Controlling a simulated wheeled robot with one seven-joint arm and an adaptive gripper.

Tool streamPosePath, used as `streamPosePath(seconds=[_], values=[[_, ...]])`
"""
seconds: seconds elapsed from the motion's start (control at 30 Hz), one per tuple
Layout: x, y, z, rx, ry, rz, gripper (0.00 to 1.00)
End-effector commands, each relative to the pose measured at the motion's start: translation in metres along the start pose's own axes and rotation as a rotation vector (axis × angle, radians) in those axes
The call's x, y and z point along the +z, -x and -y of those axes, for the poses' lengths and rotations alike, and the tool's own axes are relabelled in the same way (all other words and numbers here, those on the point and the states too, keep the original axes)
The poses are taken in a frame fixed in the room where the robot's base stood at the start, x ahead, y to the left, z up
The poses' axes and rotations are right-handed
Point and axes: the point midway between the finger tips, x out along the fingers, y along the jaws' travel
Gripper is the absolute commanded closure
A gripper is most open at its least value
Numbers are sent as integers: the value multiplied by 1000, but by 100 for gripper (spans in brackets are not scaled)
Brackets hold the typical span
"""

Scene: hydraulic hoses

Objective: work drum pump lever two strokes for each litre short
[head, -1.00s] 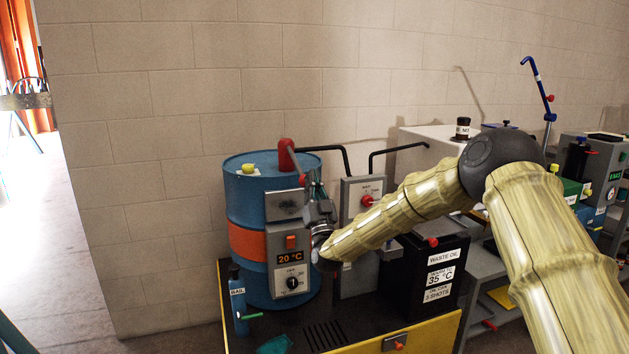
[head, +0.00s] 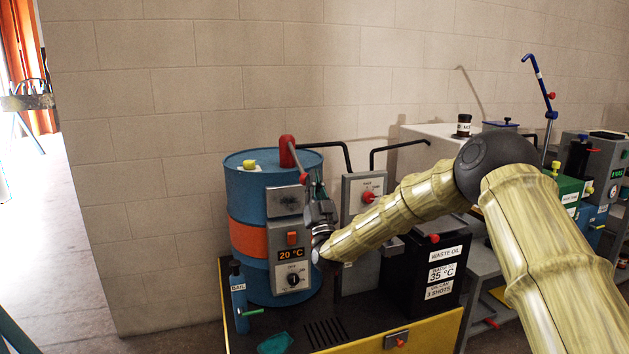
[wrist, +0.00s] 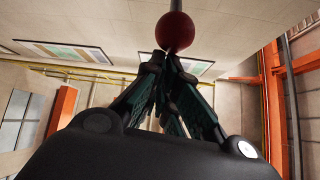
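The blue drum (head: 240,200) with an orange band stands upright at centre left in the head view. Its front panel reads 20 °C (head: 291,254) above a black dial. The drum pump has a red head (head: 287,151) and a thin grey lever (head: 298,165) slanting down to the right to a small red ball. My gripper (head: 318,190) is just right of and below that ball, pointing up. In the wrist view, a red ball (wrist: 174,32) on a rod sits just beyond my fingertips (wrist: 166,62). The fingers converge closely, with nothing visible held between them; contact with the ball is unclear.
A grey panel (head: 363,188) with a red knob stands right of the drum, behind my arm. A black waste oil box (head: 422,300) labelled 35 °C is farther right. A blue bottle (head: 239,300) stands front left on the dark bench top. A wall runs close behind.

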Motion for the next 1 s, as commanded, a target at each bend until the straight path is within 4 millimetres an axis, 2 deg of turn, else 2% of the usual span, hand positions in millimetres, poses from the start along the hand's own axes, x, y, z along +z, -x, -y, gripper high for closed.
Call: streamPosePath(seconds=[0.03, 0.13, 0.37, 0.8, 1.0], values=[[9, 9, 1, -1, -2, 24, 100], [1, 6, 2, -2, -2, 21, 100], [-36, -6, 4, -6, -5, 3, 100], [-13, 65, 2, -8, -8, 0, 100], [-8, 82, 2, -9, -8, -4, 100]])
